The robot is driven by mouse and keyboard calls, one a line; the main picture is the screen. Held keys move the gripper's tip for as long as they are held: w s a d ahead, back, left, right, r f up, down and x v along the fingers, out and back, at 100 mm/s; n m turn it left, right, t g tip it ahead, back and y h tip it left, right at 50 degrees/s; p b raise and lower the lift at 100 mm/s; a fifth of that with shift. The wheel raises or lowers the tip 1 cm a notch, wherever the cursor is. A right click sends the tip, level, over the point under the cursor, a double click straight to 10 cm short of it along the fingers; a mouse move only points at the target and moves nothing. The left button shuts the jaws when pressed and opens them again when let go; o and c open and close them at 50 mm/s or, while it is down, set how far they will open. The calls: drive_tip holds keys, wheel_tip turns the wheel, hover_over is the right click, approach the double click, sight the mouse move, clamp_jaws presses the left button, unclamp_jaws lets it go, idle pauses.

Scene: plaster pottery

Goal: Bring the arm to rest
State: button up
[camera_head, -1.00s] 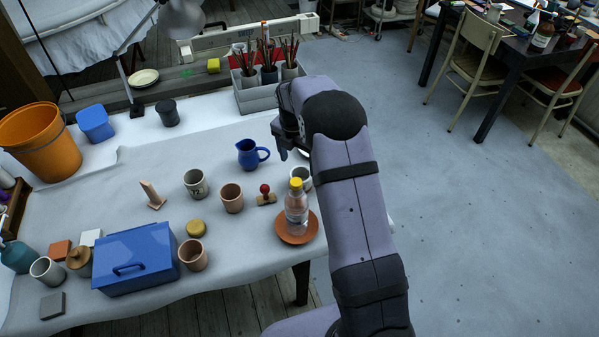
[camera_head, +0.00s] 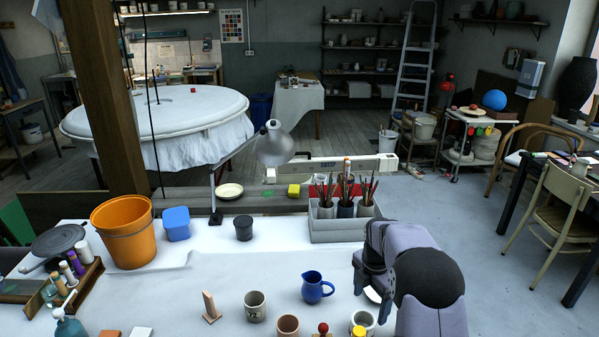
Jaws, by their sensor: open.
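My arm comes in from the lower right of the head view, bent at a dark rounded joint. My gripper (camera_head: 372,284) hangs at its end over the right part of the white table (camera_head: 180,300), pointing down. It is open and I see nothing held in it. A blue jug (camera_head: 315,288) stands to its left, apart from it. A pale cup (camera_head: 363,321) and a yellow cap (camera_head: 358,331) show below it at the frame's bottom edge. A white rounded thing behind the gripper is mostly hidden.
A grey caddy (camera_head: 340,230) with brushes stands just behind my gripper. An orange bucket (camera_head: 125,232), blue tub (camera_head: 176,224) and dark cup (camera_head: 243,228) line the table's back left. A lamp (camera_head: 274,145) rises behind. The floor to the right is clear up to a chair (camera_head: 555,210).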

drive_tip(key=s+d+r+m+y+p, duration=0.15)
drive_tip(key=s+d+m+p, duration=0.3)
drive_tip(key=m, duration=0.45)
drive_tip(key=s+d+r+m+y+p, duration=0.1)
drive_tip(key=s+d+r+m+p, duration=0.35)
drive_tip(key=m, duration=0.45)
drive_tip(key=s+a+f+m+h+b, duration=0.1)
drive_tip(key=s+a+f+m+b, duration=0.1)
drive_tip(key=s+a+b, duration=0.4)
drive_tip(key=s+a+f+m+h+b, duration=0.1)
drive_tip(key=s+a+b, duration=0.4)
drive_tip(key=s+a, duration=0.6)
drive_tip(key=s+m, duration=0.1)
drive_tip(key=s, duration=0.3)
drive_tip(key=shift+f+m+g+b, duration=0.4)
